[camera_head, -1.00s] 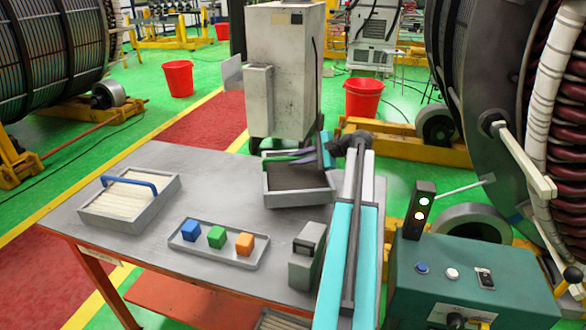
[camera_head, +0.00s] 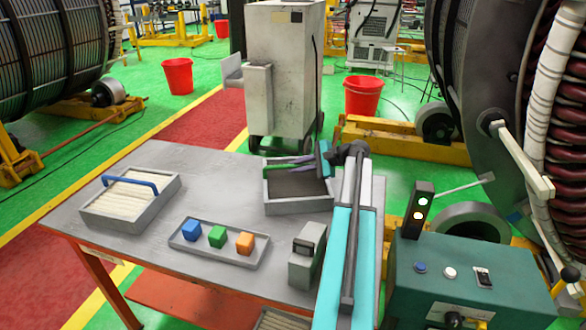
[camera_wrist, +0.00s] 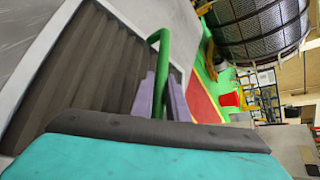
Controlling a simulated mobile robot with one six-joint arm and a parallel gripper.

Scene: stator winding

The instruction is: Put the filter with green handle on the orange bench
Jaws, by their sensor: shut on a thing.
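The filter with the green handle (camera_head: 298,206) is a grey open frame with dark pleats, at the back right of the bench's grey top in the head view. I cannot tell whether its underside touches the top. My gripper (camera_head: 308,160) has purple fingers and is shut on the green handle (camera_head: 277,166). In the wrist view the fingers (camera_wrist: 162,100) close around the handle (camera_wrist: 165,48), with the dark pleats (camera_wrist: 85,75) to the left. The orange bench (camera_head: 80,221) has orange legs and a lower orange shelf.
A filter with a blue handle (camera_head: 150,213) stands at the bench's left. A grey tray with blue, green and orange cubes (camera_head: 190,246) and a small grey box (camera_head: 301,272) are near the front. A grey cabinet (camera_head: 283,70) stands behind the bench. A green control box (camera_head: 455,290) is at the right.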

